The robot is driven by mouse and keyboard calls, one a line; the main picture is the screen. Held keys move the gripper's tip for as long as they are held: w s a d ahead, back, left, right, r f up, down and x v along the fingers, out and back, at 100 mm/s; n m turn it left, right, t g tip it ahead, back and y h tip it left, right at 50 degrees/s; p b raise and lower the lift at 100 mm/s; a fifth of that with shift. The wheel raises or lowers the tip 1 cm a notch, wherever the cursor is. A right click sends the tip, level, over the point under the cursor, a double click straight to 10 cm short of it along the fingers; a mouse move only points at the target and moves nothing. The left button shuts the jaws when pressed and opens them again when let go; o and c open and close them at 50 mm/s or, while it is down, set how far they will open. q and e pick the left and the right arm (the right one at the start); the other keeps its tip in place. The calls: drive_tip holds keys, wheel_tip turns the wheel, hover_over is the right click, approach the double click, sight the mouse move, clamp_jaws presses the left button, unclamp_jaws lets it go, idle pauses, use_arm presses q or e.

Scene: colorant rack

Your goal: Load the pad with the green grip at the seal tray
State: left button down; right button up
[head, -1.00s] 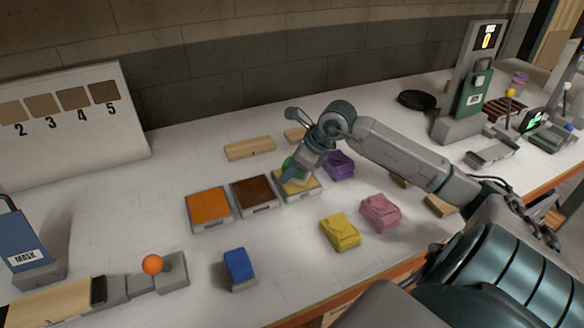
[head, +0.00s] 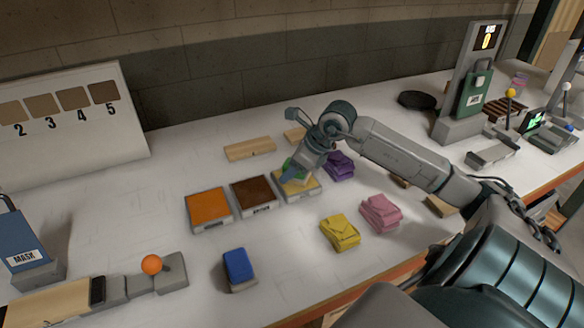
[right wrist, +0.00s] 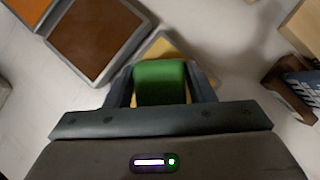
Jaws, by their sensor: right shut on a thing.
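The green grip of the pad (right wrist: 160,82) sits between the two fingers of my right gripper (right wrist: 162,88), which is shut on it. In the head view a bit of the green grip (head: 289,166) shows beside my right gripper (head: 300,170). The pad is over the yellowish tray (head: 308,190), the rightmost of three trays in a row. The gripper hides much of this tray, and I cannot tell whether the pad touches its surface. The tray's yellow surface also shows behind the grip in the right wrist view (right wrist: 160,49). My left gripper is not in view.
An orange tray (head: 208,208) and a dark brown tray (head: 255,194) stand left of the yellowish one. A blue-topped block (head: 238,265) stands in front. Wood blocks (head: 250,149) lie behind.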

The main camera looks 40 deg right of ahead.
drive_tip(key=shift+r+p, duration=1.3)
drive_tip(key=shift+r, duration=2.15)
